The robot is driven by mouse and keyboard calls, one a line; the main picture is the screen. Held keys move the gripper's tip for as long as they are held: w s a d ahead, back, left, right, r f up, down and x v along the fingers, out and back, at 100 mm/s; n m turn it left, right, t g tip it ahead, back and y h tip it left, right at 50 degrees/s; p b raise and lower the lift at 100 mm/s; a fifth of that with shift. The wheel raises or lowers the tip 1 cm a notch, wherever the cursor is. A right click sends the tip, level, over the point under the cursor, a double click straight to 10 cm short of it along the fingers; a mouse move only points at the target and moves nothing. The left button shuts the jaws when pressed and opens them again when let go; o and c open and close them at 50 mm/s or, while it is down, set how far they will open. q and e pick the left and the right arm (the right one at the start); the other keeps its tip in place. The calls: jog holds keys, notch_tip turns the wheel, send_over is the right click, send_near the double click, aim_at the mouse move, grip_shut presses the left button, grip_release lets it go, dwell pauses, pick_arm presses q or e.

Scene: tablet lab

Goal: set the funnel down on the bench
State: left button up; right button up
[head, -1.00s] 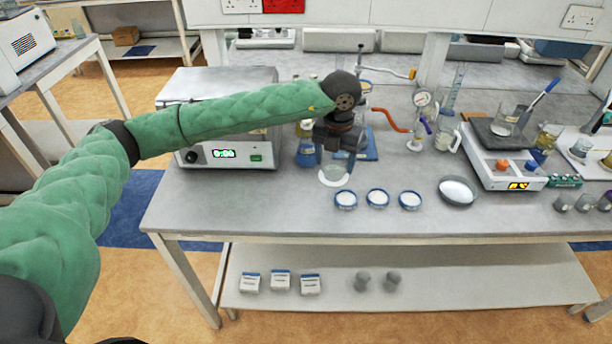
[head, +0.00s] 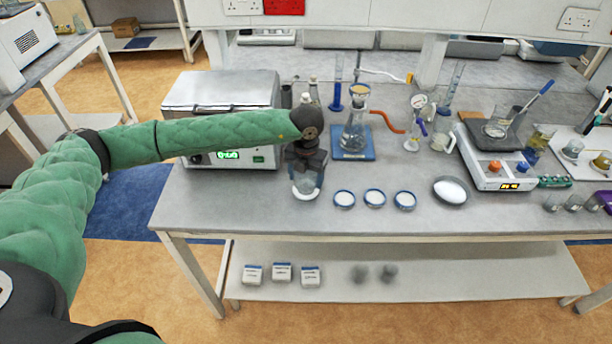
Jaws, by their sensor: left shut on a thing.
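My left gripper (head: 305,188) is shut on the funnel (head: 305,181), a pale, see-through piece that shows small between the fingers. They are over the front part of the bench (head: 260,212), just left of a row of blue-rimmed dishes (head: 344,199). The gripper covers much of the funnel, and I cannot tell whether its lower end touches the bench top. My right gripper is not in view.
A heater box (head: 222,92) with a green display stands behind my left arm. A flask (head: 354,135) stands on a blue base (head: 353,153) with an orange hose (head: 386,121) beside it. A dish of white powder (head: 450,190) and a balance (head: 490,165) are to the right.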

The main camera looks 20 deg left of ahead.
pick_arm(q)
jog(key=shift+f, duration=0.7)
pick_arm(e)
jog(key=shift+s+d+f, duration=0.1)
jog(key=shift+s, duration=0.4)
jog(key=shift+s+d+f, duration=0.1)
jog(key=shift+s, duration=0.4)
pick_arm(q)
jog(key=shift+f, duration=0.1)
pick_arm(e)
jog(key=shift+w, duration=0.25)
pick_arm(q)
jog(key=o, duration=1)
jog(key=shift+c, duration=0.2)
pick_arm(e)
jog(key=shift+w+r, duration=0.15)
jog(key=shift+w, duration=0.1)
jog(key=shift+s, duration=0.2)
